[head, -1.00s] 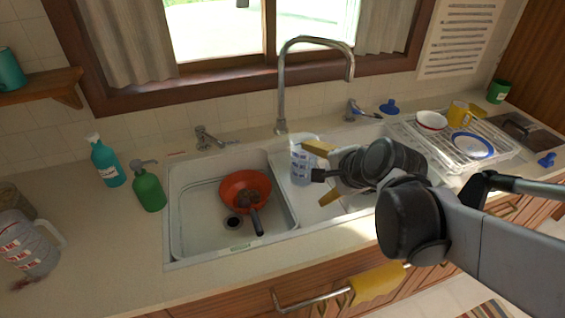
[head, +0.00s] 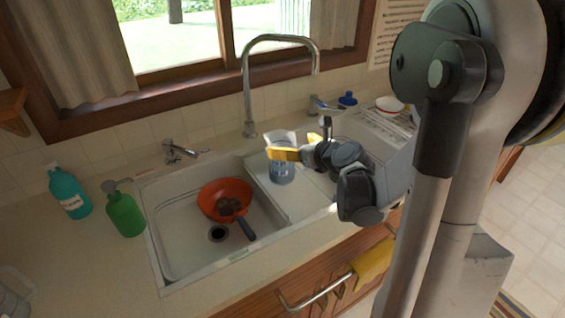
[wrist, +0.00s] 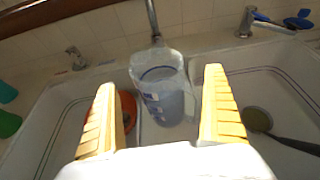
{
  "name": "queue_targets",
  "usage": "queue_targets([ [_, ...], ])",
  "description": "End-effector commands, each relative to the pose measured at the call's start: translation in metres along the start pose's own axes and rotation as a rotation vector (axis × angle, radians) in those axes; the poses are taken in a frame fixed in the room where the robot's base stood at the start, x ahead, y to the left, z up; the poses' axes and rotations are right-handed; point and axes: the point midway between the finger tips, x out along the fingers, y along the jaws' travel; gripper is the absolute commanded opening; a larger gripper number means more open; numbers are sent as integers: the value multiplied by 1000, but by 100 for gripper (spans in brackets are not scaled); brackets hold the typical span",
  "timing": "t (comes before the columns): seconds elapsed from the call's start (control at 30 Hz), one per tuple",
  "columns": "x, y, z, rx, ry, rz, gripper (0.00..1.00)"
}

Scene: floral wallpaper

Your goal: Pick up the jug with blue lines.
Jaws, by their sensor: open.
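The jug with blue lines (head: 281,168) is clear with blue markings. It stands in the right part of the double sink, near the divider. In the wrist view the jug (wrist: 165,98) appears between and beyond my gripper's two yellow fingers (wrist: 160,84), with space on both sides. My gripper (head: 287,156) is open and holds nothing. I cannot tell whether any finger touches the jug.
A red pan (head: 226,198) lies in the left basin. The tall faucet (head: 247,95) rises behind the jug. A dark-handled utensil (wrist: 285,140) lies in the right basin. Soap bottles (head: 125,212) stand left. Another jug (head: 14,296) is partly visible at the left edge.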

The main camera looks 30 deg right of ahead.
Motion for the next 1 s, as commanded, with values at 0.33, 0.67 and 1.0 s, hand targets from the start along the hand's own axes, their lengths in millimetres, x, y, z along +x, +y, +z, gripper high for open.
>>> queue_targets([
  [0.33,47,3,5,-2,0,2,100],
  [0.67,48,3,7,-2,0,1,66],
  [1.0,48,3,7,-2,0,0,33],
])
